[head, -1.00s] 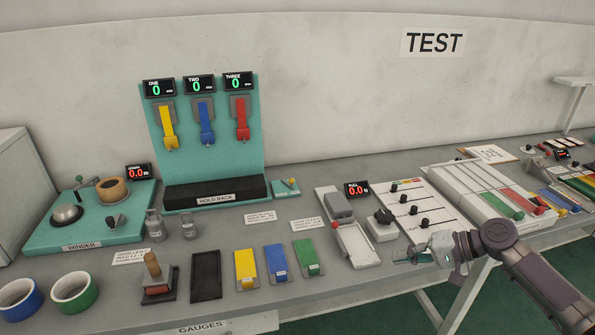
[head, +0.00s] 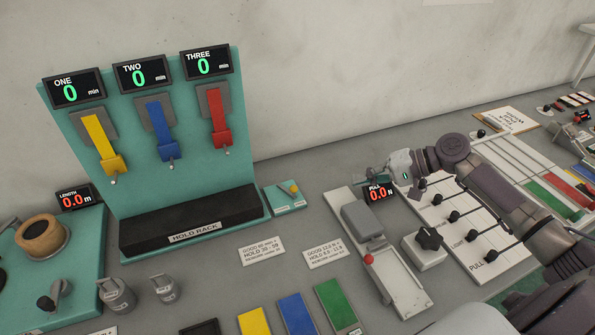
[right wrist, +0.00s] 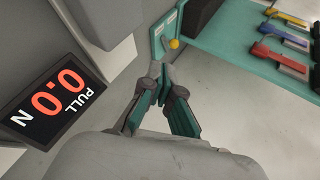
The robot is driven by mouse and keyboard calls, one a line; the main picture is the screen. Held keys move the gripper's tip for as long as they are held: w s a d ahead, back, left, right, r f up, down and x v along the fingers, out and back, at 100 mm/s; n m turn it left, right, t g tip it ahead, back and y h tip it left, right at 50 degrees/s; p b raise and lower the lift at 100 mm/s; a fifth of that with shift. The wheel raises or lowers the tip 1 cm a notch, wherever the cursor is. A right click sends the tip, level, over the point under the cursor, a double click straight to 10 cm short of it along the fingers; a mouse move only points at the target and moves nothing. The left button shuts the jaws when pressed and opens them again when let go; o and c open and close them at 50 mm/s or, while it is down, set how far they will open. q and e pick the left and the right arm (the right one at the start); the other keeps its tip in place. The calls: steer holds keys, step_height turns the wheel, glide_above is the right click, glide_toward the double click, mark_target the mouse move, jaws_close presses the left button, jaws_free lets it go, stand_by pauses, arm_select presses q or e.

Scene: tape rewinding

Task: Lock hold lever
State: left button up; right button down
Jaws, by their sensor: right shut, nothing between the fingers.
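The hold lever (head: 294,188) is a small lever with a yellow knob on a teal plate, beside the right end of the hold rack (head: 190,225). Its yellow knob (right wrist: 174,43) shows at the top of the right wrist view, just beyond my fingertips. My right gripper (head: 394,165) is above the pull display, to the right of the lever and apart from it. In the right wrist view its fingers (right wrist: 158,80) are together with nothing between them. My left gripper is not in view.
The red PULL display (head: 381,193) and a grey pull fixture (head: 362,220) stand near my right gripper. Yellow, blue and red clips (head: 160,135) hang on the teal rack board. Two printed cards (head: 262,251) lie in front of the lever. A slider panel (head: 490,255) is at right.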

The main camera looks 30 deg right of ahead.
steer(key=shift+s+r, duration=0.1)
steer(key=shift+s, duration=0.1)
steer(key=p+x, duration=0.1)
steer(key=x, duration=0.5)
steer(key=shift+w+r, duration=0.1)
steer(key=shift+r, duration=0.1)
steer(key=x, duration=0.2)
steer(key=p+x, duration=0.1)
steer(key=x, duration=0.1)
steer(key=r+p+x, duration=0.1)
steer(key=x, duration=0.1)
steer(key=shift+w+a, duration=0.45)
steer(key=shift+a, duration=0.05)
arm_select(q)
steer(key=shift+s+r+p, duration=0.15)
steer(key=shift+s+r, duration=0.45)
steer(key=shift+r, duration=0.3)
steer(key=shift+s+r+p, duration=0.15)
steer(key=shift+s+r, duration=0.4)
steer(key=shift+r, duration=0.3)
arm_select(e)
steer(key=shift+w+a+f, duration=0.2)
steer(key=shift+w+a, duration=0.05)
steer(key=shift+a, duration=0.15)
steer(key=shift+a, duration=0.1)
